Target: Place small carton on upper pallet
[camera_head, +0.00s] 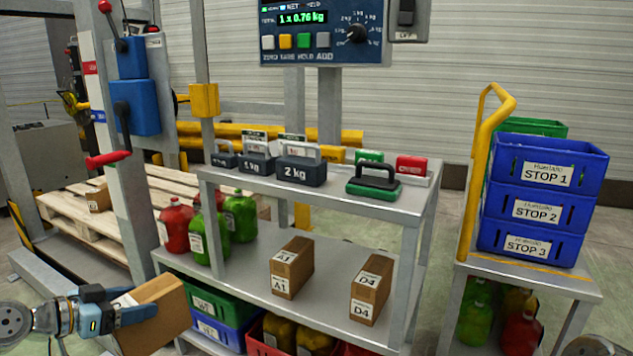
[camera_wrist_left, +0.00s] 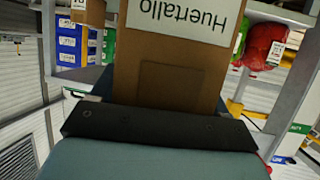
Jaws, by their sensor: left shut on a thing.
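My left gripper (camera_head: 122,314) is shut on a brown carton (camera_head: 160,316) at the lower left of the head view, in front of the shelf rack. The carton is tilted. In the left wrist view the held carton (camera_wrist_left: 165,75) fills the middle, with an upside-down "Huertallo" label. A light wooden pallet (camera_head: 78,218) is at the left, behind a grey post, with a small carton (camera_head: 98,199) on it. Cartons labelled A1 (camera_head: 291,268) and D4 (camera_head: 370,290) stand on the middle shelf. My right gripper is not in view.
The grey rack (camera_head: 235,305) carries weights (camera_head: 300,167) on top and red and green jugs (camera_head: 240,215) below. A post with a red-handled lever (camera_head: 108,159) stands between gripper and pallet. Blue crates (camera_head: 540,205) stand on a cart at right. Some pallet slats are bare.

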